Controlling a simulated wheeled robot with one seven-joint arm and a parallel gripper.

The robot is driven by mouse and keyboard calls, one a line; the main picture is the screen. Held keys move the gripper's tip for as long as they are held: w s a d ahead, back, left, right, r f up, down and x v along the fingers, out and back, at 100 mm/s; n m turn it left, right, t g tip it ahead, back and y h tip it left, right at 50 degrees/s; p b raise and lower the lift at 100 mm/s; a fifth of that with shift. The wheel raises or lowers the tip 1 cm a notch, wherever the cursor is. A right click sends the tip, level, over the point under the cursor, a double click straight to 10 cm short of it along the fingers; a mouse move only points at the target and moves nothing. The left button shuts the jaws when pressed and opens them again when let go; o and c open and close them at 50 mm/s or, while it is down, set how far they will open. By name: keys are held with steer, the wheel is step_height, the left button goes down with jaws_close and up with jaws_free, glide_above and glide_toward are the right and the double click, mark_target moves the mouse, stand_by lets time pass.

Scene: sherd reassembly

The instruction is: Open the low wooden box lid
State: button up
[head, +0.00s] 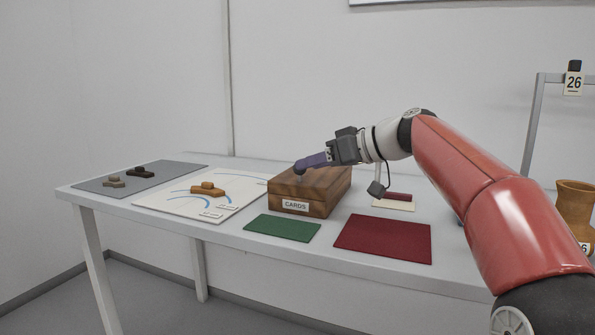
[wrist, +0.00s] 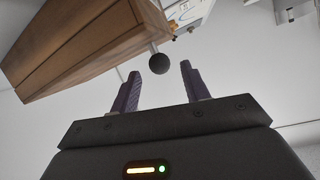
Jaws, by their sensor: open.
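The low wooden box (head: 322,201) stands on the table with a white CARDS label on its front. Its lid (head: 328,178) looks closed. A dark round knob (head: 299,171) shows at the lid's left part, by my fingertips. In the wrist view the box (wrist: 80,45) fills the upper left, and the black knob (wrist: 159,63) stands out from it on a short pale stem. My gripper (wrist: 160,72) is open, with its two purple fingers either side of the knob's line and the knob at about fingertip level. My gripper (head: 305,164) also shows over the box in the head view.
A green mat (head: 283,228) and a dark red mat (head: 384,238) lie in front of the box. A white sheet (head: 160,201) with a brown sherd (head: 207,188) and a grey mat (head: 95,187) with sherds lie left. A clay jar (head: 574,205) stands far right.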

steer(key=shift+x, duration=2.2)
jaws_close()
